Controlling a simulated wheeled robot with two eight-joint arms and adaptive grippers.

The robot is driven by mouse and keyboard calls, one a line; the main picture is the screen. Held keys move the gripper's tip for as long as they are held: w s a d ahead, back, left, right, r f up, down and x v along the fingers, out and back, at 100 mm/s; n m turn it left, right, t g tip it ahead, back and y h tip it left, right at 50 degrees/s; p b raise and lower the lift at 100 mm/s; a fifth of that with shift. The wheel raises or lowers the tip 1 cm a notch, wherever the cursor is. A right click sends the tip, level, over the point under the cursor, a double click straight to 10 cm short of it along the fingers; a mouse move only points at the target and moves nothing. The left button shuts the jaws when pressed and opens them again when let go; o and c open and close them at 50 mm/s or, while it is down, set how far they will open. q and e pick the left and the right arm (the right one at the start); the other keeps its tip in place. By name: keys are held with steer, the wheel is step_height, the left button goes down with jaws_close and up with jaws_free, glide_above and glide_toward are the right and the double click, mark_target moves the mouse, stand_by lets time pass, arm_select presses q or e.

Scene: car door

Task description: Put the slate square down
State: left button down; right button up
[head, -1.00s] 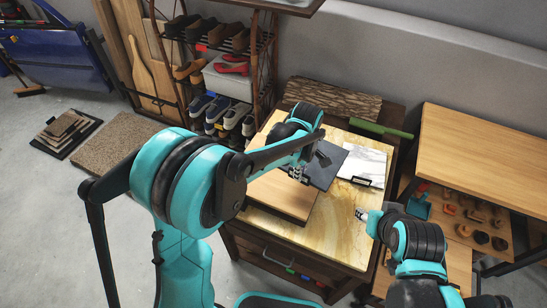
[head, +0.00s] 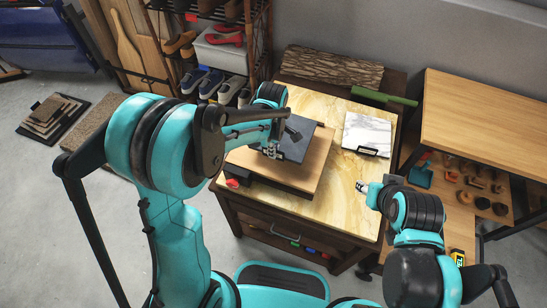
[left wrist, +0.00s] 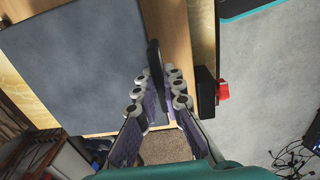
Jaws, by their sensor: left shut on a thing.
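The slate square (head: 298,140) is a flat dark grey tile over the light wooden board (head: 308,178) on the table. It fills much of the left part of the left wrist view (left wrist: 70,65), with wood showing along its edge. My left gripper (head: 272,152) is at the tile's near left edge. In the left wrist view its fingers (left wrist: 160,95) are shut on a thin dark piece beside the slate's face, which I take as part of the slate. I cannot tell whether the slate touches the board. My right gripper (head: 362,187) is over the table's right side, small and apart from the slate.
A marble-patterned white slab (head: 367,134) with a black clip lies right of the slate. A red knob (head: 232,184) sits at the board's left. The table's front right is clear.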

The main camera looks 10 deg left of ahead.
arm_select(q)
step_height(320, 180, down, 4)
steer(key=shift+f+b, duration=0.1)
steer(key=shift+b, duration=0.85)
steer(key=c, duration=2)
jaws_free()
steer(key=o, duration=0.4)
steer(key=shift+c, duration=0.2)
